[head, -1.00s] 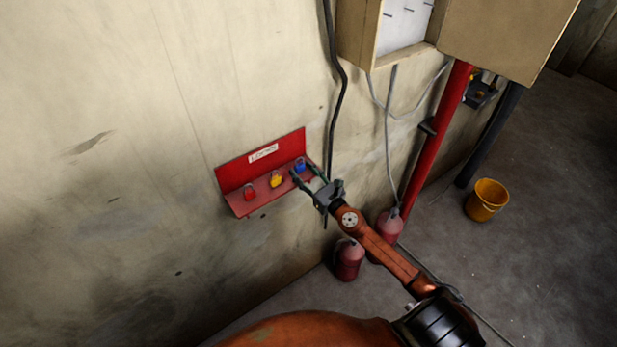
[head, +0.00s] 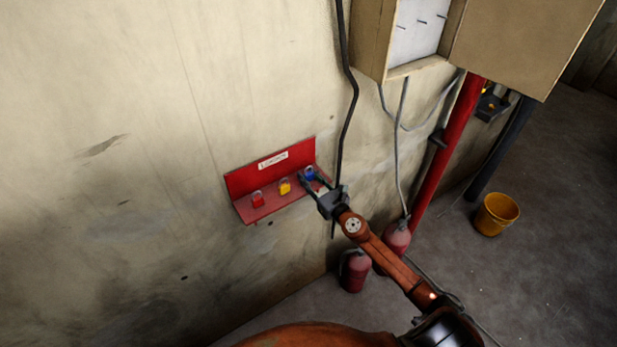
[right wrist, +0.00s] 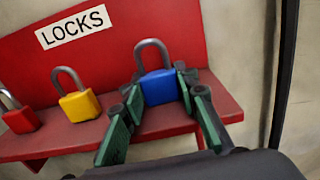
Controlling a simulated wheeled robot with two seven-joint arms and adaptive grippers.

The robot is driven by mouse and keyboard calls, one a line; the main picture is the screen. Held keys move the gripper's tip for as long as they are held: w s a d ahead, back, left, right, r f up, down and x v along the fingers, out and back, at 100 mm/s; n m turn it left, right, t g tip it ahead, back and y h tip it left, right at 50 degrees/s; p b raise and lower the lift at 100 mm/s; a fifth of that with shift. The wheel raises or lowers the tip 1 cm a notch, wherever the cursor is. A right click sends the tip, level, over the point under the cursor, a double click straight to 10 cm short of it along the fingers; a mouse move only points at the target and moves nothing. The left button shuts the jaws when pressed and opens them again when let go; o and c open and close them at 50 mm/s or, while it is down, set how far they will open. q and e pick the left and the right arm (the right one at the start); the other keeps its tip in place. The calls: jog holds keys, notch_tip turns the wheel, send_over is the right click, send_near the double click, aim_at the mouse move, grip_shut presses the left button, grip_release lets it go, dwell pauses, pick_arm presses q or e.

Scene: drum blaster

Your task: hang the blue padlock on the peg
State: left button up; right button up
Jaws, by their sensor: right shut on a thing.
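The blue padlock (head: 309,173) stands upright at the right end of a red shelf (head: 243,207), its grey shackle up. In the right wrist view the blue padlock (right wrist: 160,88) sits between the green-padded fingers of my right gripper (head: 316,182), which is shut on its body. The padlock appears still at shelf level. Several thin dark pegs (head: 422,22) stick out of the white back panel of an open box on the wall, up and to the right of the shelf. My left gripper is out of view.
A red padlock (head: 258,199) and a yellow padlock (head: 285,187) stand left on the shelf. A dark cable (head: 345,120) runs down the wall just right of it. The box door (head: 520,45) hangs open to the right. A red pipe (head: 450,150) stands below the box.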

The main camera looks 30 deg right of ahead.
aim_at(310, 176)
jog(key=shift+c, duration=1.2)
jog(key=shift+r, duration=0.2)
jog(key=shift+r+p, duration=0.5)
jog(key=shift+p, duration=0.15)
jog(key=shift+s+d+f, duration=0.1)
jog(key=shift+s+d, duration=0.05)
jog(key=shift+s, duration=1.4)
jog(key=shift+s+d, duration=0.1)
jog(key=shift+s, duration=1.4)
jog(key=shift+s+d+b, duration=0.2)
jog(key=shift+s+b, duration=0.6)
jog(key=shift+s, duration=2.15)
